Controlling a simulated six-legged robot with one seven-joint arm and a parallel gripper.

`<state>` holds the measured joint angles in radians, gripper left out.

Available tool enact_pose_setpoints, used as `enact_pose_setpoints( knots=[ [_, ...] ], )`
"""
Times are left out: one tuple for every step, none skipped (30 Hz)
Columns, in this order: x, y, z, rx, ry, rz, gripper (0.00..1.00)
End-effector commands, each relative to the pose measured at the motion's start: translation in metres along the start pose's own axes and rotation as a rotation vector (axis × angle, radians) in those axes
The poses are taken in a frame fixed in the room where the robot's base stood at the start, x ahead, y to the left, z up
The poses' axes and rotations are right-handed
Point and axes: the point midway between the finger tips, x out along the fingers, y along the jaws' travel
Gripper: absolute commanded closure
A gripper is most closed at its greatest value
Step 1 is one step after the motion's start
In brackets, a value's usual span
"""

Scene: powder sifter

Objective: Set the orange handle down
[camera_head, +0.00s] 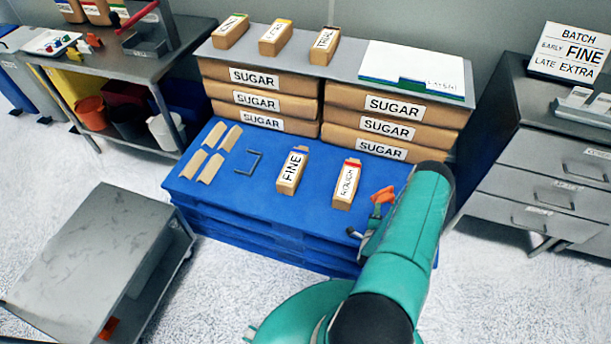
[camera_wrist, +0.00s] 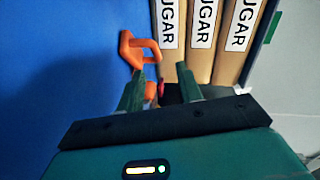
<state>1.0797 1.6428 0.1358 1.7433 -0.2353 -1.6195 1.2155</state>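The orange handle (camera_head: 383,196) shows at the right end of the blue pallet (camera_head: 240,200), close beside my arm. In the wrist view the orange handle (camera_wrist: 140,47) is a bent loop just beyond the tip of the left finger, against blue. I cannot tell whether it touches that finger or rests on the pallet. In the head view my gripper is mostly hidden by my arm.
On the pallet lie a FINE box (camera_head: 292,171), a second labelled box (camera_head: 346,184), a dark bracket (camera_head: 247,163) and several tan pieces (camera_head: 212,166). SUGAR bags (camera_head: 385,130) stack behind. A drawer cabinet (camera_head: 550,165) stands right; a grey metal table (camera_head: 95,245) stands front left.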

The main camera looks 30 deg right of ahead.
Motion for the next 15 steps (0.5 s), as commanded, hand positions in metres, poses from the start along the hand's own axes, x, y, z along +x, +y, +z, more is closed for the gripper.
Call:
enact_pose_setpoints(
  knots=[
    [0.011,-0.016,0.004,-0.026,-0.021,0.0,0.64],
    [0.018,-0.025,0.007,-0.046,-0.036,0.005,0.64],
    [0.028,-0.039,0.011,-0.078,-0.06,0.014,0.64],
    [0.035,-0.05,0.016,-0.105,-0.08,0.022,0.64],
    [0.042,-0.063,0.021,-0.133,-0.1,0.03,0.64],
    [0.051,-0.08,0.028,-0.174,-0.127,0.041,0.64],
    [0.056,-0.093,0.033,-0.203,-0.147,0.05,0.64],
    [0.062,-0.105,0.038,-0.233,-0.167,0.059,0.64],
    [0.067,-0.123,0.046,-0.273,-0.193,0.069,0.64],
    [0.071,-0.136,0.051,-0.303,-0.212,0.076,0.64],
    [0.074,-0.149,0.057,-0.334,-0.231,0.084,0.64],
    [0.077,-0.166,0.065,-0.373,-0.256,0.093,0.64],
    [0.079,-0.18,0.071,-0.403,-0.275,0.098,0.64],
    [0.08,-0.193,0.077,-0.434,-0.292,0.105,0.64],
    [0.08,-0.21,0.086,-0.473,-0.317,0.113,0.64]
  ],
)
